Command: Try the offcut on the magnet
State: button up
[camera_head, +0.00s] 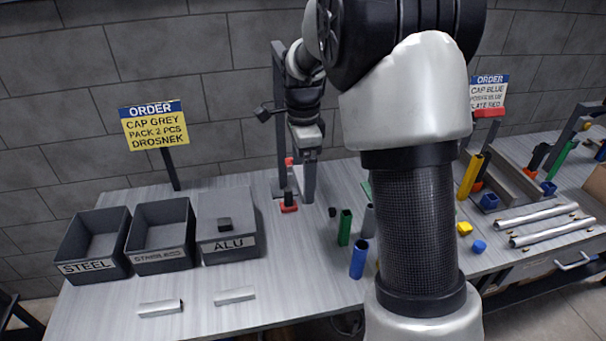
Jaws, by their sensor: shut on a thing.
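My gripper (308,153) is at the back of the bench, left of my large arm links. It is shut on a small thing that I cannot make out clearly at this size. A dark upright stand (279,115) is beside and behind it. A red and black piece (289,207), possibly the magnet, is low at the stand, below and left of my gripper. I cannot tell whether the held thing touches it. Two silvery offcuts (160,308) (235,296) lie apart on the front left of the bench (205,325).
Open bins labelled STEEL (86,266) and, less legibly, STAINLESS (160,256) stand left. Green (344,227) and blue (359,258) tubes stand near the middle. My arm hides the bench behind it.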

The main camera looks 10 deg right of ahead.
jog(key=shift+w+p, duration=0.35)
jog(key=shift+w, duration=0.2)
jog(key=shift+s+r, duration=0.15)
jog(key=shift+s, duration=1.45)
dwell(3.9)
